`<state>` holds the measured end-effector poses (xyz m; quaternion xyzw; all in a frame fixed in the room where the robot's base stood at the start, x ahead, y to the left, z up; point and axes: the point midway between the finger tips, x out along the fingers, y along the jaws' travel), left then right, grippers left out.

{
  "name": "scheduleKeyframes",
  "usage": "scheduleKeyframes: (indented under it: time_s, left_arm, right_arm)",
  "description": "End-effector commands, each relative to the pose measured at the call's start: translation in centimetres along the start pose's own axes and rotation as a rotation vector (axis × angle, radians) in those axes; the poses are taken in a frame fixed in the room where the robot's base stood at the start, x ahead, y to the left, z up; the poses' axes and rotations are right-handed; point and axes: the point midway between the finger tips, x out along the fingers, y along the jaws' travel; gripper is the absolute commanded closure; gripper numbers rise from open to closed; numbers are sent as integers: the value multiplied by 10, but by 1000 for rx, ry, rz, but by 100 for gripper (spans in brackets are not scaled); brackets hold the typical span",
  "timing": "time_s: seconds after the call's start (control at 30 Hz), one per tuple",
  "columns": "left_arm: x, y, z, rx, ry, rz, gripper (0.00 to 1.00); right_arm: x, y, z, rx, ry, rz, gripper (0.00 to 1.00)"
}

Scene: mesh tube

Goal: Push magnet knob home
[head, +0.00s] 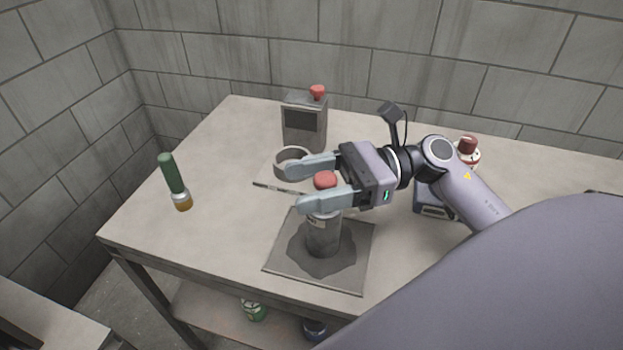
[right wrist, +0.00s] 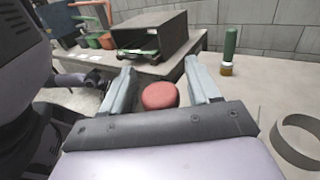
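A red knob (head: 325,180) tops a grey metal cylinder (head: 323,236) standing upright on a dark square mat (head: 354,262). My right gripper (head: 302,187) is open at the height of the knob, with one finger on each side of it. In the right wrist view the red knob (right wrist: 160,96) sits between the two spread fingers (right wrist: 160,80), close to the palm, with gaps at both sides. I cannot tell how far the knob is pressed into the cylinder.
A red-capped container (head: 467,152) is behind my right arm. The table's left front is clear.

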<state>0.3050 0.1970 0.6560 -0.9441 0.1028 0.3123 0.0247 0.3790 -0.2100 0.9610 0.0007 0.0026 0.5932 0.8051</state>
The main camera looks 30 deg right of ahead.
Motion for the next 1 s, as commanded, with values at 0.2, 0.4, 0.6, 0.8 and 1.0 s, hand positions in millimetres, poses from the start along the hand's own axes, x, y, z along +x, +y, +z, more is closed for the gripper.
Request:
scheduleKeyframes:
  time_s: [0.2,0.4,0.6,0.8,1.0]
  left_arm:
    - [0,-2,0,1,0,-5,7]
    - [0,-3,0,1,-1,-6,7]
    - [-1,-3,-1,2,-1,-6,7]
    - [-2,-3,-2,3,0,-7,7]
    - [-3,-3,-3,5,0,-7,7]
  right_arm:
    - [0,0,2,-3,-2,-1,39]
    - [0,0,12,-8,-2,0,39]
    - [0,0,52,-12,-1,1,39]
    - [0,0,102,-12,0,0,39]
    - [-1,1,145,-10,0,-1,39]
